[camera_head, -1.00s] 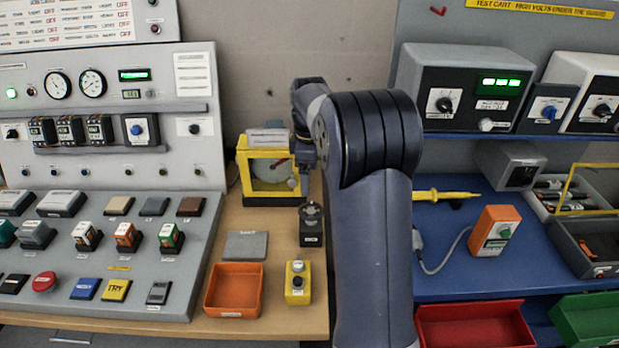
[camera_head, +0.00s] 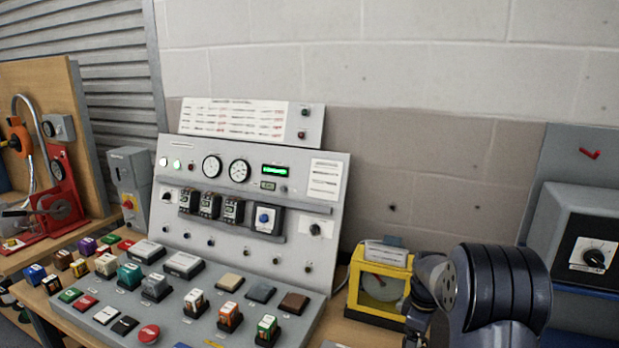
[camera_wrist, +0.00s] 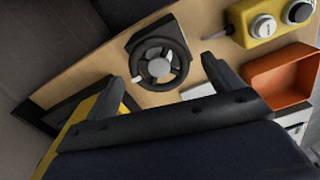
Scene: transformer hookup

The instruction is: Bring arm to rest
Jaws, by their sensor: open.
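My arm shows at the lower right of the head view, a dark folded arm in front of the wooden bench; its gripper end is not clearly seen there. In the wrist view my gripper (camera_wrist: 172,78) is open, with two dark fingers apart and nothing between them in its grasp. A black device with a round handwheel (camera_wrist: 158,63) lies beyond the fingertips, on the bench top; I cannot tell the exact gap.
A yellow-framed box (camera_head: 382,285) stands beside my arm, and the grey control panel (camera_head: 250,215) stands left of it. The wrist view shows an orange tray (camera_wrist: 283,78) and a yellow button box (camera_wrist: 262,18). A red machine (camera_head: 58,205) is far left.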

